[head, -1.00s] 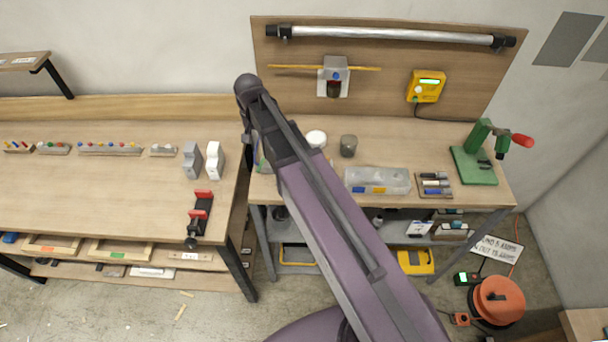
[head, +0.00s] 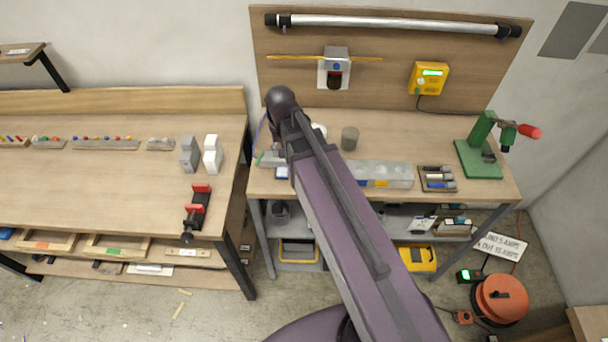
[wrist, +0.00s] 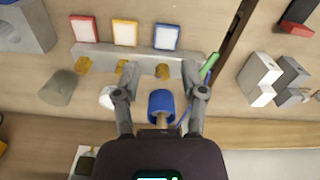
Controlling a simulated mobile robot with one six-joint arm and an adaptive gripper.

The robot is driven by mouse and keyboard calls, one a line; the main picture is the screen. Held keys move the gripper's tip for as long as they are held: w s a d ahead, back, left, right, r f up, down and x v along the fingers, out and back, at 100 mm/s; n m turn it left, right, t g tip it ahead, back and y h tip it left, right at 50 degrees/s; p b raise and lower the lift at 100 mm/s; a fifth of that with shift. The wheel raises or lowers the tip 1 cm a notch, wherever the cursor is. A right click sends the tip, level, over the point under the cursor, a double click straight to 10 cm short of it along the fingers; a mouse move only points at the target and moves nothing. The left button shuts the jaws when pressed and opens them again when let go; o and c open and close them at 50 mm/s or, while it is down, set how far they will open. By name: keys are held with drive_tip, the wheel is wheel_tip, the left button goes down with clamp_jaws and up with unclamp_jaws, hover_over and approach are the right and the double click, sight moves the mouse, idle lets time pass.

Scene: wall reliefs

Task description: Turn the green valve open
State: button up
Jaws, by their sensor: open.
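A grey bar-shaped manifold (wrist: 130,58) lies on the bench in the wrist view, with brass fittings and red, yellow and blue framed tags along it. A slim green lever (wrist: 209,66), apparently the green valve's handle, sticks out at its right end. It shows in the head view as a small green piece (head: 259,157) left of my arm. My gripper (wrist: 160,93) is open above the bench, fingers spread. A blue round piece with a tan stem (wrist: 161,104) appears between the fingers, with no visible contact. The green lever lies just beyond the right finger. My arm hides the gripper in the head view.
A green press (head: 482,150) is at the bench's right end. A backboard (head: 390,75) rises behind. Grey and white blocks (head: 213,154) stand on the left bench.

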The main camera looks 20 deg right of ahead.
drive_tip(key=s+d+f+n+b, duration=0.1)
drive_tip(key=s+d+f+b, duration=0.2)
drive_tip(key=s, duration=0.3)
drive_tip(key=shift+s+d+f+n, duration=0.3)
drive_tip(key=shift+d, duration=0.35)
